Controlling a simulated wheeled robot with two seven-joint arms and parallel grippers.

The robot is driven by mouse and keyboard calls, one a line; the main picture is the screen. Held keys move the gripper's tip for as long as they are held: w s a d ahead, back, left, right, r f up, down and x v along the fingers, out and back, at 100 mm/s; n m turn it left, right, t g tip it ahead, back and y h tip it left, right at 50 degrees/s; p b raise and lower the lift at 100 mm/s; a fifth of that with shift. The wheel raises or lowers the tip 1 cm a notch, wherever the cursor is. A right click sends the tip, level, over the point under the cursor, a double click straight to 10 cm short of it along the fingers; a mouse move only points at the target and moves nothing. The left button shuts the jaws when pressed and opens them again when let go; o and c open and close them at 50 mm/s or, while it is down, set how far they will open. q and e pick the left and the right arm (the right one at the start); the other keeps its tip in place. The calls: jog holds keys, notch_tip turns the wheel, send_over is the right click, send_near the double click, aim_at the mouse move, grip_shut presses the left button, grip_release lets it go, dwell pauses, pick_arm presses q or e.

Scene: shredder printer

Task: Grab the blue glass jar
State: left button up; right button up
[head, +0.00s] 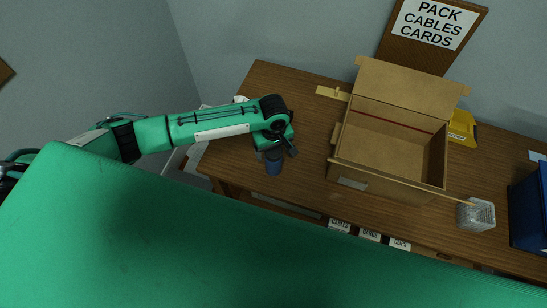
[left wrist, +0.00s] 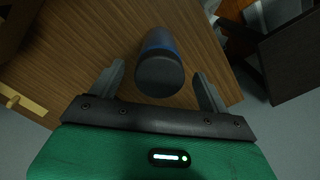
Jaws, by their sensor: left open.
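The blue glass jar (head: 273,163) stands on the wooden table, left of the cardboard box. My left gripper (head: 275,152) is directly at the jar in the head view, its fingers to either side of the jar's dark top. In the left wrist view the jar (left wrist: 160,63) shows a dark round end and a blue side, and it lies between and just beyond the two fingertips of the open left gripper (left wrist: 160,78). A gap shows on each side, so no finger visibly touches it. My right gripper is not in either view.
An open cardboard box (head: 352,184) stands on the wooden table (head: 310,125) right of the jar. A grey mesh cup (head: 476,215), a yellow item (head: 463,128) and a blue bin (head: 529,215) are farther right. Labelled fronts (head: 370,235) sit below the table's front edge.

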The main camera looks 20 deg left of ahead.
pick_arm(q)
jog(key=shift+f, duration=0.8)
jog(key=c, duration=1.5)
jog(key=shift+r, duration=0.1)
jog(key=shift+c, duration=0.2)
